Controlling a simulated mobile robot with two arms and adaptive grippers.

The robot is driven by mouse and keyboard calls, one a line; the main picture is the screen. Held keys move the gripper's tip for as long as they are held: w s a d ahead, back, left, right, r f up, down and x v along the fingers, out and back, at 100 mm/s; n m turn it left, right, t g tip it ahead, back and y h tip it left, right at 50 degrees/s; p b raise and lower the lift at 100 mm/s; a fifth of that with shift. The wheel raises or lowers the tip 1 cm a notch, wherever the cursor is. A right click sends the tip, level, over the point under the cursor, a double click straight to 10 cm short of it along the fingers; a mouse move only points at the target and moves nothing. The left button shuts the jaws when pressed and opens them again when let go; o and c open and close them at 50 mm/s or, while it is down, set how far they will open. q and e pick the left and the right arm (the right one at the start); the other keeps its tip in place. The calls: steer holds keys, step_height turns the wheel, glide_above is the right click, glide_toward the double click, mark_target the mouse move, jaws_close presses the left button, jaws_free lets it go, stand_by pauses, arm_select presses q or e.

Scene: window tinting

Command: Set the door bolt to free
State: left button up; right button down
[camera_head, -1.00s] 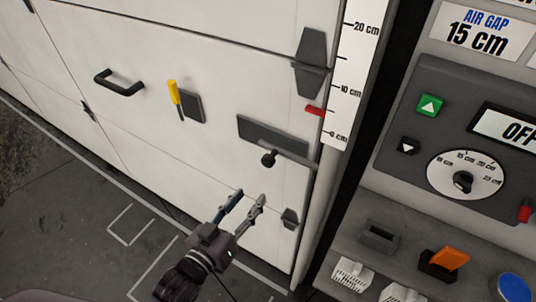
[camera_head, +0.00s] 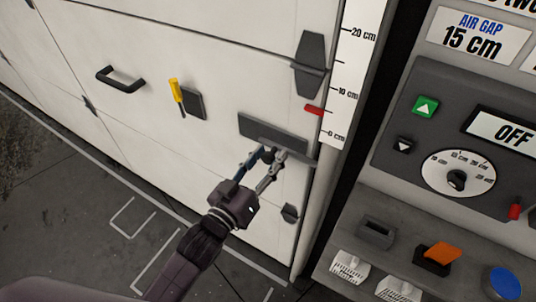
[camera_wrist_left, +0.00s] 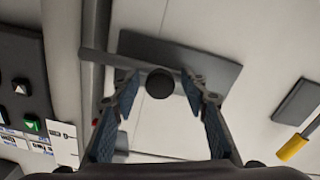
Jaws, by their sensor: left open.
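The door bolt is a dark grey plate (camera_head: 262,126) with a grey bar (camera_head: 297,157) reaching right to the door edge. Its round black knob (camera_wrist_left: 160,83) shows in the left wrist view between the fingers; in the head view the fingers partly hide it. My left gripper (camera_head: 266,157) is open, with its fingertips on either side of the knob. In the left wrist view the left gripper (camera_wrist_left: 160,98) shows a gap between each finger and the knob. My right gripper is not in view.
The white door carries a black handle (camera_head: 120,80), a yellow lever (camera_head: 175,92) and a dark hinge-like piece (camera_head: 309,65). A control panel (camera_head: 440,100) and a shelf with an orange switch (camera_head: 438,256) stand to the right.

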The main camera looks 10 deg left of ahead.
arm_select(q)
jaws_close()
stand_by(0.3)
steer(key=a, duration=0.1)
steer(key=w+a+p, duration=0.1)
steer(key=a, duration=0.1)
steer(key=w+a, duration=0.1)
steer(key=a, duration=0.1)
steer(key=shift+w, duration=0.1)
